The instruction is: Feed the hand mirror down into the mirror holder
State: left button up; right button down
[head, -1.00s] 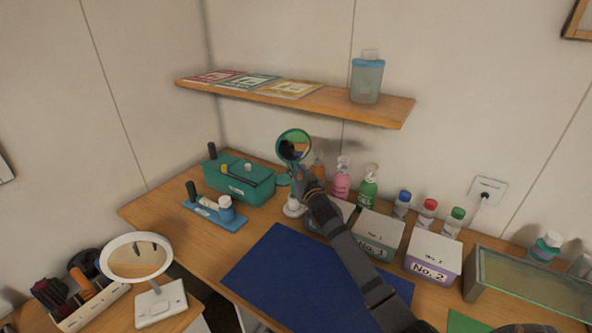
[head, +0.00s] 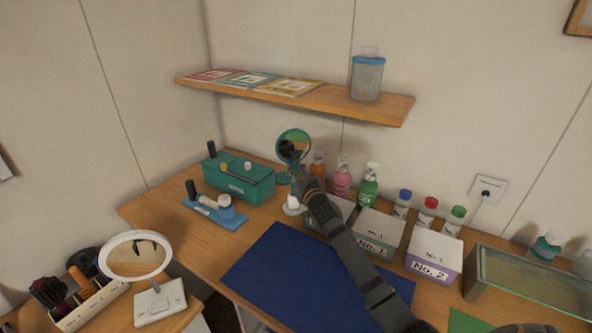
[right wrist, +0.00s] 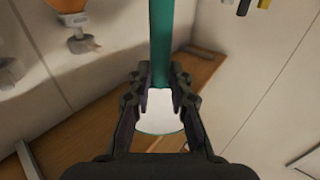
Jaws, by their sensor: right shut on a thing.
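The hand mirror (head: 306,138) is round with a teal rim, held upright above the back of the table in the head view. My right gripper (head: 298,170) is shut on its handle, below the disc. In the right wrist view the teal handle (right wrist: 160,40) runs down between my right fingertips (right wrist: 160,95). A white, teal-edged part (right wrist: 160,112) shows between and beyond them; I cannot tell what it belongs to. The lower handle end is hidden, so contact cannot be told. My left gripper is not in view.
A teal case (head: 238,182) and blue tray (head: 213,214) lie left of the holder. Orange, pink and green bottles (head: 369,188) stand behind my right arm, white boxes (head: 433,254) to the right. A shelf (head: 300,98) hangs above. The blue mat (head: 270,270) is clear.

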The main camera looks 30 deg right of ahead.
jog(key=shift+f+b, duration=2.15)
jog(key=shift+f, duration=0.35)
